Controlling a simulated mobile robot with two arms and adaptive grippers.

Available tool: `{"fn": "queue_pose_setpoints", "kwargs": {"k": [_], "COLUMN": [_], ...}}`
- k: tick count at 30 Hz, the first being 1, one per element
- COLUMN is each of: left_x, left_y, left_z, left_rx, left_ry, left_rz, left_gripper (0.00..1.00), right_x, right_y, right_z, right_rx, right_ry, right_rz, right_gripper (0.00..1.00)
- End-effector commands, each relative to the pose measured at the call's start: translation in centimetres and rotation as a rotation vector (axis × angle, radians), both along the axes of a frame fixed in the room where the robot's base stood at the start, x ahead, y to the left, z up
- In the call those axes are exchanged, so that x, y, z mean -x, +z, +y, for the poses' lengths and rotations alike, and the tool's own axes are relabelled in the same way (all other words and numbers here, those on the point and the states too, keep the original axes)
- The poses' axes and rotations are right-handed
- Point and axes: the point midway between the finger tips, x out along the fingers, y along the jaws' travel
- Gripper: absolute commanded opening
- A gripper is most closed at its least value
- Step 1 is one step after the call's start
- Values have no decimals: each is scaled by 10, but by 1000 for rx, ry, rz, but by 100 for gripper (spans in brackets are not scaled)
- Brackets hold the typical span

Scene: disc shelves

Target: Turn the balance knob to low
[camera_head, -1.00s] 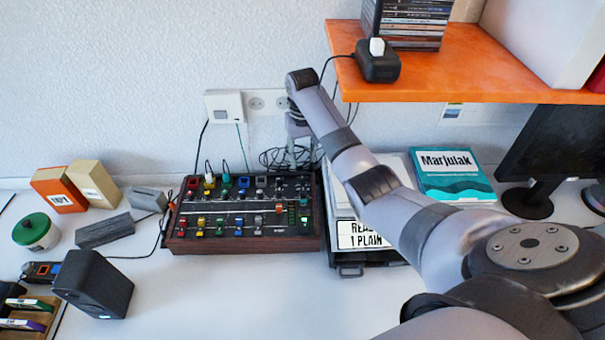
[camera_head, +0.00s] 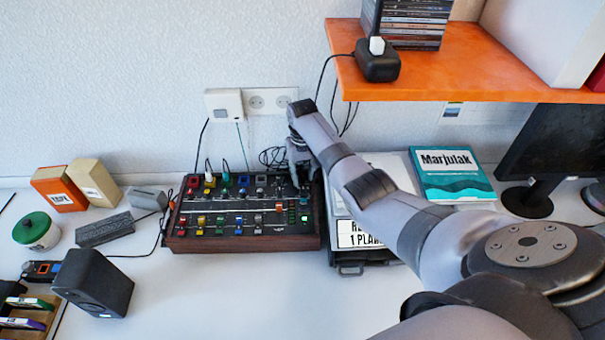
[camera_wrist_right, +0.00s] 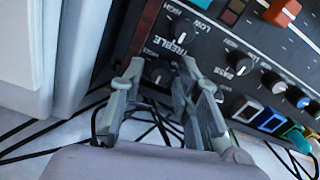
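The mixer (camera_head: 172,243), a dark panel in a wooden case, sits on the desk with several knobs, sliders and coloured buttons. My right gripper (camera_head: 298,183) is over its back right corner, pointing down. In the right wrist view my right gripper (camera_wrist_right: 163,70) is open, its fingers on either side of a black knob (camera_wrist_right: 159,72) with a white pointer. That knob's name label is hidden; I cannot tell contact. The treble knob (camera_wrist_right: 183,30) and another black knob (camera_wrist_right: 240,63) are nearby. I cannot read a balance label. My left gripper is out of view.
A black-and-white case (camera_head: 350,257) stands right of the mixer, under my right arm. An orange shelf (camera_head: 480,75) hangs above right. Cables (camera_head: 272,157) lie behind the mixer. A black speaker (camera_head: 93,284) stands front left. The desk front is clear.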

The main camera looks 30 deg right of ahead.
Motion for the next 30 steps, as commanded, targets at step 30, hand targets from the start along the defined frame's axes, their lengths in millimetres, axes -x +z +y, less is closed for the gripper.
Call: {"fn": "queue_pose_setpoints", "kwargs": {"k": [30], "left_x": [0], "left_y": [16], "left_z": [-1], "left_rx": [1], "left_ry": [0], "left_rz": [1], "left_gripper": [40], "right_x": [0], "right_y": [2], "right_z": [0], "right_rx": [0], "right_ry": [321], "right_rz": [1], "right_gripper": [0]}}
